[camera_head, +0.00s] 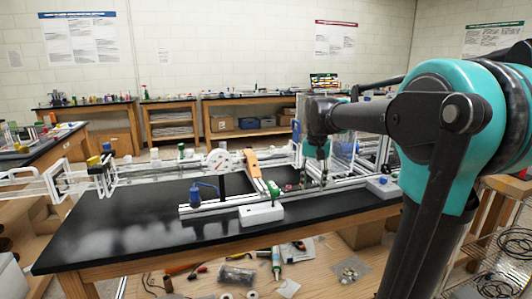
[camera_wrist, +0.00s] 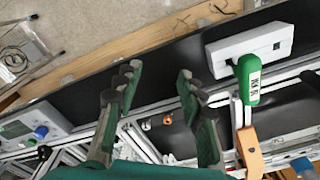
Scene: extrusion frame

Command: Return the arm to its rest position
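My arm reaches in from the right in the head view, and my gripper (camera_head: 316,178) hangs down over the extrusion frame (camera_head: 215,208) on the black bench. In the wrist view my gripper (camera_wrist: 155,80) has its two green-and-grey fingers spread well apart, with nothing held between them. The frame's rails (camera_wrist: 170,102) run below the fingers. A green handle (camera_wrist: 248,80) stands to the right of the fingers, apart from them. The fingertips are small and dark in the head view.
The black bench top (camera_head: 120,235) is clear at its front left. A white box (camera_head: 262,213), an orange bracket (camera_head: 252,163) and a blue part (camera_head: 195,192) stand by the rails. A grey device (camera_head: 383,187) sits right. Tools (camera_head: 276,262) lie on a lower wooden surface.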

